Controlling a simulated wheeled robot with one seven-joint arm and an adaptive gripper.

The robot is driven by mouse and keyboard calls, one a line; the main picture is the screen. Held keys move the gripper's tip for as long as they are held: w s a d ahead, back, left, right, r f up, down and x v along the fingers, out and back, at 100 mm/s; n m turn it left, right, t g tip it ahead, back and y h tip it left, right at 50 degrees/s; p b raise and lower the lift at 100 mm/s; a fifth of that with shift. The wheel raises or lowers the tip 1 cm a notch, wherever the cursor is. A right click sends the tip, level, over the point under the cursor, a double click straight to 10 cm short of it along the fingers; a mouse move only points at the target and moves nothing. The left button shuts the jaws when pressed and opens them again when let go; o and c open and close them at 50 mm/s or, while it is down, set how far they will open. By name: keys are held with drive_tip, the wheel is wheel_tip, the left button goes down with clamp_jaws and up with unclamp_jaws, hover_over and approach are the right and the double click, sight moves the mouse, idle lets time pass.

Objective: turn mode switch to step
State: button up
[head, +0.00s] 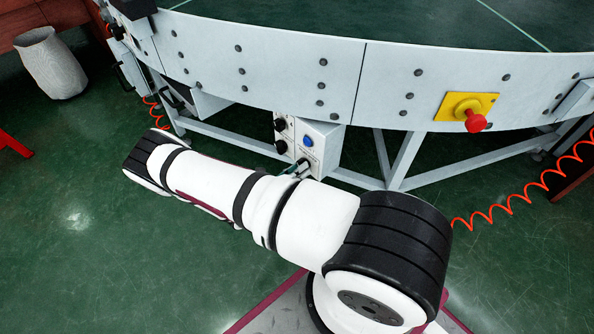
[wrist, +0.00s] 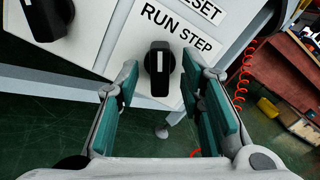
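The mode switch (wrist: 159,70) is a black knob with a white mark, below the printed words RUN and STEP in the wrist view. Its white mark points straight up in the picture, toward RUN. My gripper (wrist: 160,72) is open, with one green-padded finger on each side of the knob. Gaps show between the knob and both fingers. In the head view my gripper (head: 298,169) is at the lower front of the white control box (head: 328,147). The switch cannot be made out there.
Another black knob (wrist: 48,16) is at the upper left. A RESET label (wrist: 205,10) is above the switch. A blue button (head: 308,141) is on the box. A red emergency button (head: 475,121) on a yellow plate is to the right. The conveyor's side wall (head: 300,50) overhangs the box.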

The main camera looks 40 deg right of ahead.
drive_tip(key=shift+c, duration=0.2)
clamp_jaws()
drive_tip(key=shift+m, duration=0.3)
drive_tip(key=m+p, duration=0.1)
drive_tip(key=m, duration=1)
drive_tip(key=shift+m, duration=0.3)
idle(0.4)
drive_tip(key=shift+o, duration=0.2)
unclamp_jaws()
